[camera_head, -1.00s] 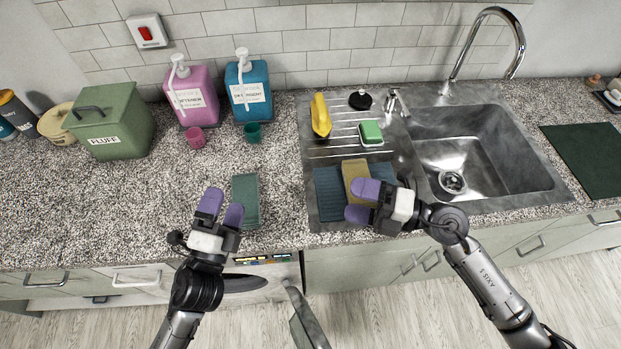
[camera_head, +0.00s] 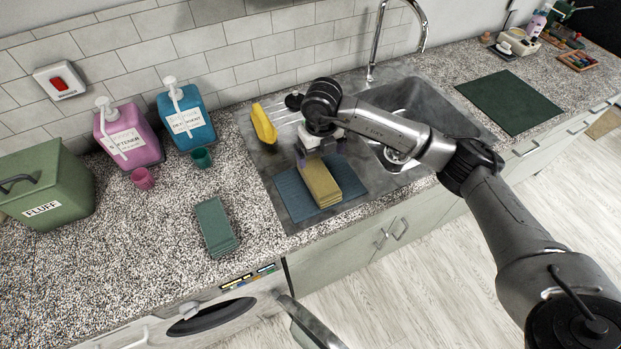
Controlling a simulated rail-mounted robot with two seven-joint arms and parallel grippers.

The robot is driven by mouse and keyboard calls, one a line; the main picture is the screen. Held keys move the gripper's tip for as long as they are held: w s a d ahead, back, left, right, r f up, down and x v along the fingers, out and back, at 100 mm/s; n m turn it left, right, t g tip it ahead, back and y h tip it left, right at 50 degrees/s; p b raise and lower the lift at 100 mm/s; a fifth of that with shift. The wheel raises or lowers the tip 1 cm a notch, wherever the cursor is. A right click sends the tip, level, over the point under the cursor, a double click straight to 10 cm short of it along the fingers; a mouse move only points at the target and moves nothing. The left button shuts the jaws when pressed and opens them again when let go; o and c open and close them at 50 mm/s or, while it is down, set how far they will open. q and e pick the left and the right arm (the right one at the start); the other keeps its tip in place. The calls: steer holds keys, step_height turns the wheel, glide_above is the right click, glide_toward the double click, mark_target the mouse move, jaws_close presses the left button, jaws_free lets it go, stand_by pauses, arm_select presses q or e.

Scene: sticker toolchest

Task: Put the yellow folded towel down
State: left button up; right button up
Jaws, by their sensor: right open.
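The yellow folded towel (camera_head: 321,185) lies on the blue mat (camera_head: 291,199) at the left part of the sink unit. My right gripper (camera_head: 321,155) is at the towel's far end, pointing down, with its purple fingers spread apart and open. The arm above hides part of the fingers, so I cannot tell whether they touch the towel. My left gripper is out of view.
A green folded towel (camera_head: 216,226) lies on the counter to the left. Pink (camera_head: 127,139) and blue (camera_head: 186,120) dispensers stand near the wall. My right arm partly covers the sink basin (camera_head: 425,105).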

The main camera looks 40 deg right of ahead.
mark_target(319, 177)
step_height(319, 177, down, 6)
steer(key=shift+r+p, duration=0.25)
steer(key=shift+p, duration=0.25)
steer(key=shift+s+f, duration=0.1)
steer(key=shift+f, duration=0.1)
steer(key=f+p, duration=0.2)
steer(key=f, duration=0.1)
steer(key=shift+s+a+f, duration=0.1)
steer(key=shift+s+a, duration=0.05)
steer(key=shift+a, duration=0.05)
steer(key=shift+f, duration=0.85)
steer(key=shift+c, duration=0.5)
steer(key=c, duration=0.9)
steer(key=shift+o, duration=0.2)
steer(key=shift+r, duration=0.1)
